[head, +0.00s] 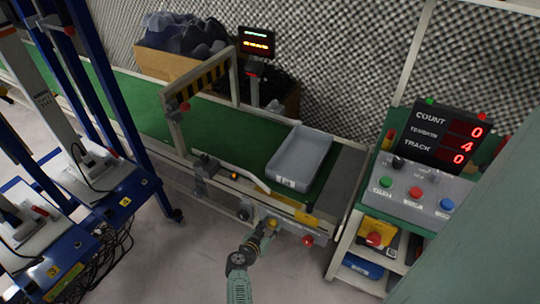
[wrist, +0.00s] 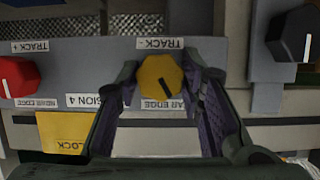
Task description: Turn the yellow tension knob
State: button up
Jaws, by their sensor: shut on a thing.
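The yellow knob (wrist: 160,76) is a faceted knob with a dark pointer line, on the grey panel at the conveyor's front side. In the wrist view its pointer slants down to the right. My gripper (wrist: 161,82) has one finger on each side of it and is shut on it. In the head view my gripper (head: 268,228) reaches up to the conveyor's front rail, where the knob is small and partly hidden. The display (head: 448,136) reads COUNT 0, TENSION 4, TRACK 0.
A red knob (wrist: 18,77) and a black knob (wrist: 294,35) flank the yellow one on the panel. A grey tray (head: 300,158) sits on the green belt (head: 135,108). A button box (head: 415,190) stands at right, and blue-framed equipment (head: 110,170) at left.

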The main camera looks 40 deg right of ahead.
jog(key=shift+c, duration=0.8)
jog(key=shift+r+m+t+p, duration=0.15)
jog(key=shift+m+t+p, duration=0.3)
jog(key=shift+p, duration=0.35)
jog(key=shift+f+m+t+y, duration=0.2)
jog(key=shift+m+t+y, duration=0.2)
jog(key=shift+m+t, duration=0.5)
jog(key=o, duration=1.1)
jog(key=shift+o, duration=0.2)
jog(key=shift+s+a, duration=0.1)
jog(key=v, duration=0.7)
jog(key=shift+r, duration=0.2)
